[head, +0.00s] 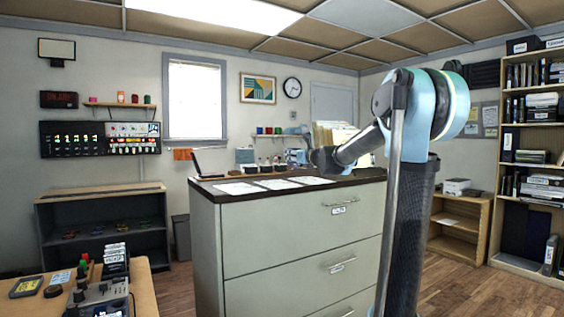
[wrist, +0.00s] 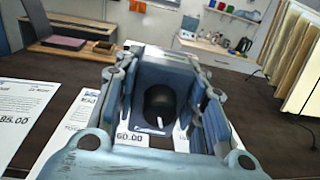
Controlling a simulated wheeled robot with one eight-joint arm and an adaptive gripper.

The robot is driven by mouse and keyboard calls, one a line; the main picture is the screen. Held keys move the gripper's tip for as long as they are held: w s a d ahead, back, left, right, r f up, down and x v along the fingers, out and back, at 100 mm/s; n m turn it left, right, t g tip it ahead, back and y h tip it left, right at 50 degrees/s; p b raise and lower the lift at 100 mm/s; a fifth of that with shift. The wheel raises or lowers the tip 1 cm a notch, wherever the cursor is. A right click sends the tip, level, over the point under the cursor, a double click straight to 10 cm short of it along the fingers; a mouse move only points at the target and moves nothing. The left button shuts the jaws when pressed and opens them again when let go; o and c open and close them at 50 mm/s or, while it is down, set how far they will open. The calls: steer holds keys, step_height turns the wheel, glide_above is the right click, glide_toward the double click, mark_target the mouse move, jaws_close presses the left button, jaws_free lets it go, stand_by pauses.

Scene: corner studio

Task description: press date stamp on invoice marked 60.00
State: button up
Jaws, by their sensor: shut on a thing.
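My gripper (wrist: 160,95) is shut on the date stamp, whose black rounded handle (wrist: 160,104) shows between the blue fingers in the wrist view. The stamp's lower end is hidden. The invoice marked 60.00 (wrist: 82,112) lies under and just left of my gripper, and its printed amount shows below the fingers. I cannot tell whether the stamp touches paper. The invoice marked 85.00 (wrist: 22,108) lies to its left. Another white sheet (wrist: 238,142) shows partly to the right. In the head view my gripper (head: 297,157) is small, over the back of the cabinet top.
The sheets lie on the dark top of a grey drawer cabinet (head: 285,228). A dark red pad (wrist: 60,42) and a small wooden box (wrist: 92,47) stand behind on the left in the wrist view. Upright folders (wrist: 290,50) stand at the right. A desk (head: 145,290) is front left.

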steer(key=s+a+f, duration=0.1)
steer(key=s+a, duration=0.1)
steer(key=a, duration=0.4)
glide_above(281, 185)
steer(key=shift+n+g+y, duration=0.3)
steer(key=shift+y, duration=0.1)
steer(key=shift+f, duration=3.35)
steer(key=shift+f, duration=0.2)
steer(key=shift+r, duration=0.1)
step_height(281, 185, up, 7)
steer(key=shift+r, duration=0.2)
